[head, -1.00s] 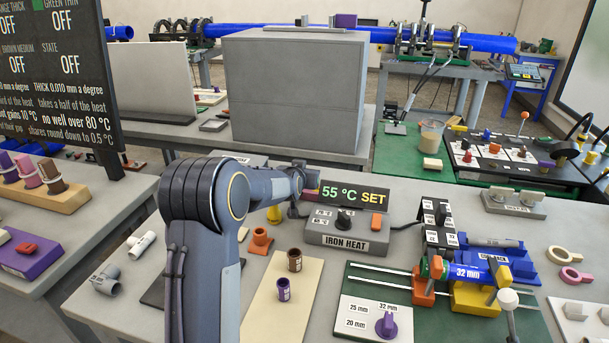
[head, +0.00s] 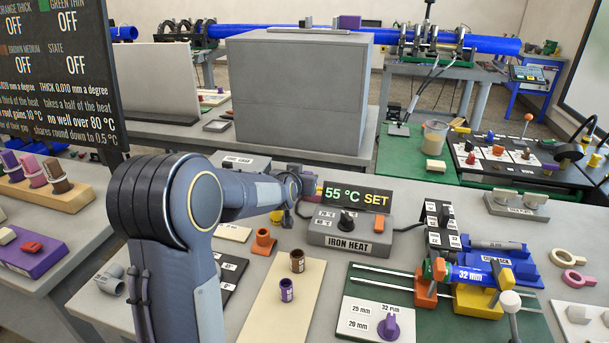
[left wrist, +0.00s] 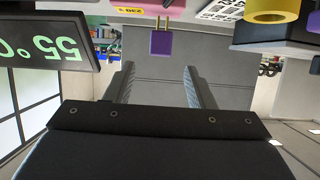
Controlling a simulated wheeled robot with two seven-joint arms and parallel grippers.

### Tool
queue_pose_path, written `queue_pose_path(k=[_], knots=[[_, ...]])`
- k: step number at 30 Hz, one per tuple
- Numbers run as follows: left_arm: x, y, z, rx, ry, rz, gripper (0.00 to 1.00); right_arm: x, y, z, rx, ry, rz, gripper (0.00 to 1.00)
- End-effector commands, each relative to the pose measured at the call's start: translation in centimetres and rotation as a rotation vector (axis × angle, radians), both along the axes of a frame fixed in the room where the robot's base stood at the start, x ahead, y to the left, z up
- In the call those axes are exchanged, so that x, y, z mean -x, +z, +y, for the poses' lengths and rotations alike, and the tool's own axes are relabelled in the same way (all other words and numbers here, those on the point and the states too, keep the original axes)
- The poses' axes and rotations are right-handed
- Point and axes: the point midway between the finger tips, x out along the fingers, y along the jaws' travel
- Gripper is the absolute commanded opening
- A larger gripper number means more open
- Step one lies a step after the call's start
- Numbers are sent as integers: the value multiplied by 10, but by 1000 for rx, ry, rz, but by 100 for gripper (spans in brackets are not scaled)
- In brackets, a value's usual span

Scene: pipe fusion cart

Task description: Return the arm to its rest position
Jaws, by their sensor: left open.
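My left arm (head: 175,205) comes in from the lower left of the head view, over the near bench, with its forearm reaching right toward the temperature display (head: 345,195). In the head view I cannot make out the fingers of its gripper. In the left wrist view my left gripper (left wrist: 158,67) has its two fingers apart, with nothing seen between them. That view is upside down, with the display (left wrist: 50,42) at its left. A purple block (left wrist: 162,42) shows close to the fingertips in the picture; I cannot tell its distance. My right gripper is in neither view.
The iron heat box (head: 345,228) stands beside the forearm's end. A cream board (head: 270,305) with a brown and a purple cup lies right of my arm. The clamp rig (head: 470,285) holds a blue pipe. A large grey box (head: 297,95) stands behind.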

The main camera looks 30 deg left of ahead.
Motion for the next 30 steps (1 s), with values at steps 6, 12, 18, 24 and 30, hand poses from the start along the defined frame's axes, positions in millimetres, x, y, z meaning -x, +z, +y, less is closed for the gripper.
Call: queue_pose_path(k=[6,12,18,24,30], knots=[[4,1,-1,0,0,0,49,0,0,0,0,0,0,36],[4,1,-1,0,0,0,49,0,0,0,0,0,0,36],[6,3,-1,9,-1,4,49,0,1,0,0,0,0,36],[62,21,-26,191,-48,85,49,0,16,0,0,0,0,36],[184,46,-101,432,-202,270,49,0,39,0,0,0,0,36]])
